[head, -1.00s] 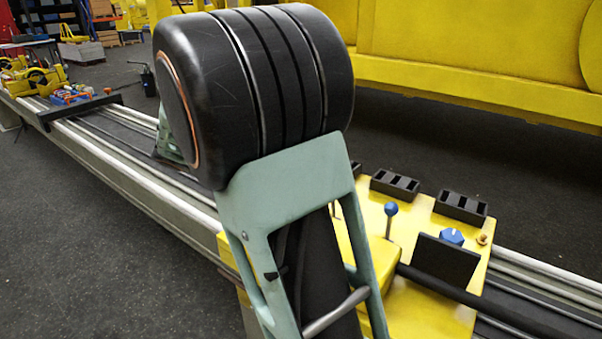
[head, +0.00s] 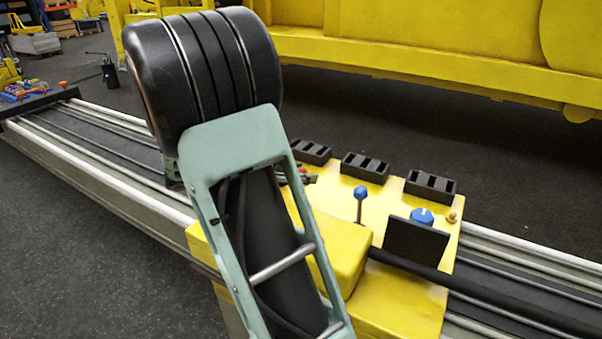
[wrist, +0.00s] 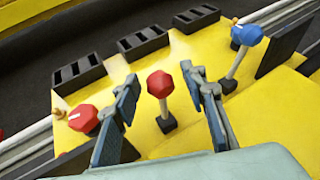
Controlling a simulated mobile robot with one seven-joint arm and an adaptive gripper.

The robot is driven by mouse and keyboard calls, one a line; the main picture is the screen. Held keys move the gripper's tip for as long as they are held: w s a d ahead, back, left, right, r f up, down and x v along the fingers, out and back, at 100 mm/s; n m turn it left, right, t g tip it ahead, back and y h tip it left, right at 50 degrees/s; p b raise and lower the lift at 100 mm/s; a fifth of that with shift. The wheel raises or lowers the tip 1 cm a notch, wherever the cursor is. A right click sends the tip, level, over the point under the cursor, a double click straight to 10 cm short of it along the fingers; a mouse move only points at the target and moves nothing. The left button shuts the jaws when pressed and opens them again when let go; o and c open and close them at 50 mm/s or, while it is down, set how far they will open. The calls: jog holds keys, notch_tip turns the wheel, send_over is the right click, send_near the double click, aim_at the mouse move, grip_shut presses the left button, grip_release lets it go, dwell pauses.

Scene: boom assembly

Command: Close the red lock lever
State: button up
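The red lock lever (wrist: 160,84) has a faceted red knob on a short pale shaft and stands roughly upright from a dark base on the yellow carriage (wrist: 185,55). In the wrist view my gripper (wrist: 161,76) is open, with one blue-padded finger on each side of the lever. The knob lies between the fingers, with a visible gap on both sides. In the head view the yellow carriage (head: 385,300) shows beside my arm, which hides the gripper. A small red part (head: 302,170) peeks out there; I cannot tell which control it is.
A red rotary knob (wrist: 83,118) sits close outside the left finger. A blue-knobbed lever (wrist: 246,35) stands to the right. Black slotted blocks (head: 365,167) line the carriage's far edge. A black plate (head: 416,241) and a blue knob (head: 422,215) stand at its right.

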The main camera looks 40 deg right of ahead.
jog(key=shift+d+f, duration=0.2)
jog(key=shift+d, duration=0.15)
jog(key=shift+c, duration=0.5)
grip_shut()
